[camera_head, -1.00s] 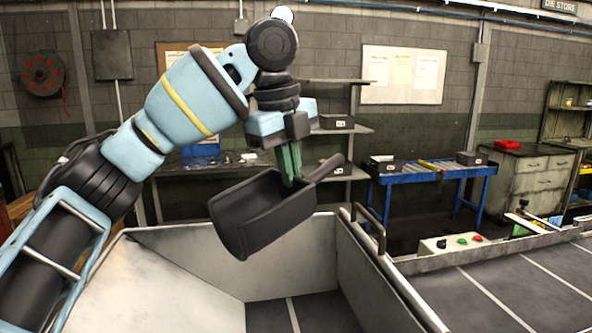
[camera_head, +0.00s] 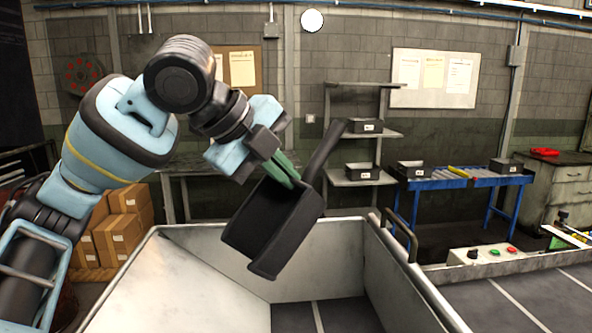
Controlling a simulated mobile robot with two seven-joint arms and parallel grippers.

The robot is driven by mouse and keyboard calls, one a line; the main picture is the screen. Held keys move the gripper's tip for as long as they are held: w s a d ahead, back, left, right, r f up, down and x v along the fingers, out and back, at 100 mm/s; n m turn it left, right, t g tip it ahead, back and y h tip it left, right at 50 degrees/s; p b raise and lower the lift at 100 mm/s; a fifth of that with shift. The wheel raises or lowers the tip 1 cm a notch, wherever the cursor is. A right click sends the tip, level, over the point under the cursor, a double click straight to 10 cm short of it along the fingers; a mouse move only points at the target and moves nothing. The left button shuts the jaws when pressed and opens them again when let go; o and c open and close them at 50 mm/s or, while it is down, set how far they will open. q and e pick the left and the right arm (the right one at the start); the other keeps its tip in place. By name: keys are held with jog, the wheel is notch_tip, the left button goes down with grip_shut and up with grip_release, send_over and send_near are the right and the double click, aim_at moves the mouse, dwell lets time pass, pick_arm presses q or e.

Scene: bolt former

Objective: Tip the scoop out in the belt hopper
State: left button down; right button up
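The black scoop (camera_head: 272,228) hangs in the air above the belt hopper, steeply tilted, its handle pointing up and to the right and its lip down. My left gripper (camera_head: 291,178) comes in from the left, its green fingers shut on the scoop near the handle's base; the fingertips are partly hidden. No load shows in the scoop's dark inside or falling from it. The belt hopper (camera_head: 190,270) is a pale metal bin with sloping walls, open at the top. The dark belt (camera_head: 345,314) with light stripes shows at its bottom, bare where visible. My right gripper is out of view.
A metal handle (camera_head: 402,234) stands on the hopper's right wall. A control box with buttons (camera_head: 490,253) sits right of it. Behind are a blue roller table (camera_head: 465,183), shelves (camera_head: 360,134) with dark bins, and stacked cartons (camera_head: 118,232) at left.

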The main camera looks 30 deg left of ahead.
pick_arm(q)
jog(key=shift+s+a+f+t+h, duration=0.1)
jog(key=shift+s+a+t+h, duration=0.15)
jog(key=shift+s+t, duration=0.5)
jog(key=shift+s+a+t+h, duration=0.15)
jog(key=shift+s+a+t, duration=0.3)
jog(key=shift+s, duration=0.45)
jog(key=shift+d, duration=0.1)
dwell(1.7)
dwell(0.5)
